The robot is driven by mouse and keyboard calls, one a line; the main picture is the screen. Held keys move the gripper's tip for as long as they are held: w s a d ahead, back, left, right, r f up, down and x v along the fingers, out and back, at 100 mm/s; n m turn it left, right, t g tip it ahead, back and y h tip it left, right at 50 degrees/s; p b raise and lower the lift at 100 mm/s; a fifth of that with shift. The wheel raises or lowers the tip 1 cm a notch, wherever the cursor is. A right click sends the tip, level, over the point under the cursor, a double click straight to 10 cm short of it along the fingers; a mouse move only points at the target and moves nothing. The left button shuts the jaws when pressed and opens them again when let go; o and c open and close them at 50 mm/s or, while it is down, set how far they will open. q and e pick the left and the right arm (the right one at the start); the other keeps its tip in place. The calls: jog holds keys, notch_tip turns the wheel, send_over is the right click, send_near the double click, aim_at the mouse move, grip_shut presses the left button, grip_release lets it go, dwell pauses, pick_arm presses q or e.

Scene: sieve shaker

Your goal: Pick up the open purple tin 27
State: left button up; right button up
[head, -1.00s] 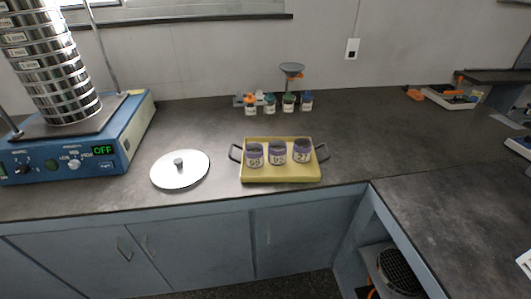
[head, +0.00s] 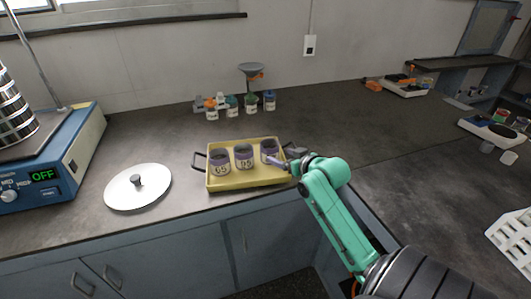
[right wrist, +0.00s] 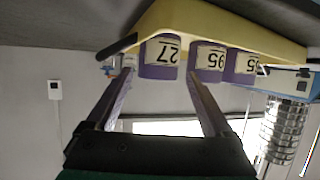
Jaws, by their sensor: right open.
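The purple tin 27 (head: 269,151) stands upright at the right end of a row of three purple tins in the yellow tray (head: 247,183). In the right wrist view, upside down, tin 27 (right wrist: 159,56) shows its white label between the fingertips. My right gripper (head: 280,161) is open and empty at the tray's right side, close to tin 27. In the wrist view its fingers (right wrist: 160,74) point at that tin, one towards each side; I cannot tell whether they touch it. My left gripper is not in view.
Tin 95 (head: 243,156) stands close beside tin 27, and another labelled purple tin (head: 220,162) is at the left. A round lid (head: 138,188) lies left of the tray. Small bottles (head: 232,106) and a funnel (head: 250,70) stand behind.

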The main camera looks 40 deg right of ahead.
aim_at(275, 153)
jog(key=x, duration=0.8)
jog(key=shift+w+d+f, duration=0.1)
jog(key=shift+w+f, duration=0.1)
jog(key=shift+f, duration=0.15)
jog(key=shift+s, duration=0.1)
jog(key=c, duration=1.1)
jog(key=shift+r, duration=0.2)
